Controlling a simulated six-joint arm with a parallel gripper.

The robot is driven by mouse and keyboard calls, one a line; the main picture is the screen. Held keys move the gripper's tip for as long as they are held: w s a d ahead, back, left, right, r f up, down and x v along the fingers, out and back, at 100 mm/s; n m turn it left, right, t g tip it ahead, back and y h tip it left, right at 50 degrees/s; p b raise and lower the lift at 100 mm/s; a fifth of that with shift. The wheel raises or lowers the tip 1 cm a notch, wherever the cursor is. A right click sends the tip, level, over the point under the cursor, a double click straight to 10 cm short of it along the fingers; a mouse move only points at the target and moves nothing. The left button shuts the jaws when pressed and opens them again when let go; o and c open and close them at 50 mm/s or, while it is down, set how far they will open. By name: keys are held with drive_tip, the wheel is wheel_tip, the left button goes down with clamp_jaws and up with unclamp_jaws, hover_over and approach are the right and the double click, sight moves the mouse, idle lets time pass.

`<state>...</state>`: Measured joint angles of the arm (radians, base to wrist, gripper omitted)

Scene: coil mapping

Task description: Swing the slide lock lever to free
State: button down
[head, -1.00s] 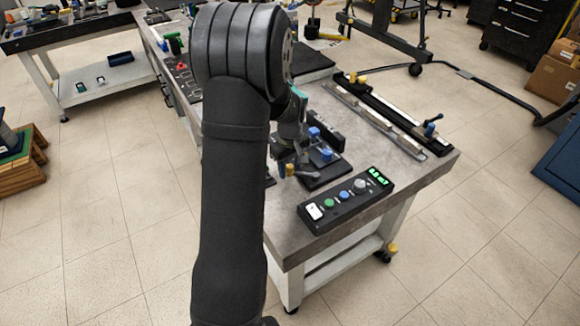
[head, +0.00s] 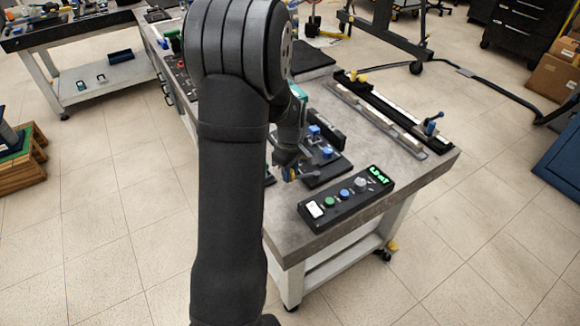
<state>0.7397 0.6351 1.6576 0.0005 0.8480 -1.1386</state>
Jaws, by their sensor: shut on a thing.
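My gripper (head: 289,173) is low at the near left corner of a dark fixture (head: 326,178) on the grey bench, partly hidden behind my arm. It is shut on what looks like the slide lock lever, a small grey handle (head: 308,174) at the fixture's near edge. The fingers cover most of the lever, so its exact angle cannot be told. Blue blocks (head: 327,152) stand on the fixture just beyond the gripper.
A black control box (head: 345,200) with a green display, knobs and buttons sits in front of the fixture. A long dark rail (head: 395,112) with a blue-handled clamp (head: 432,126) lies at the right of the bench. Bare benchtop (head: 405,170) lies between.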

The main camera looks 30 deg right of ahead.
drive_tip(key=s+n, duration=0.3)
drive_tip(key=shift+a+n, duration=0.3)
drive_tip(key=shift+s+d+n, duration=0.1)
drive_tip(key=shift+s+n, duration=0.5)
drive_tip(key=shift+n, duration=0.35)
drive_tip(key=shift+s+d+n, duration=0.1)
drive_tip(key=shift+s+n, duration=0.5)
drive_tip(key=shift+n, duration=0.35)
drive_tip(key=shift+s, duration=0.1)
drive_tip(key=c, duration=1.3)
unclamp_jaws()
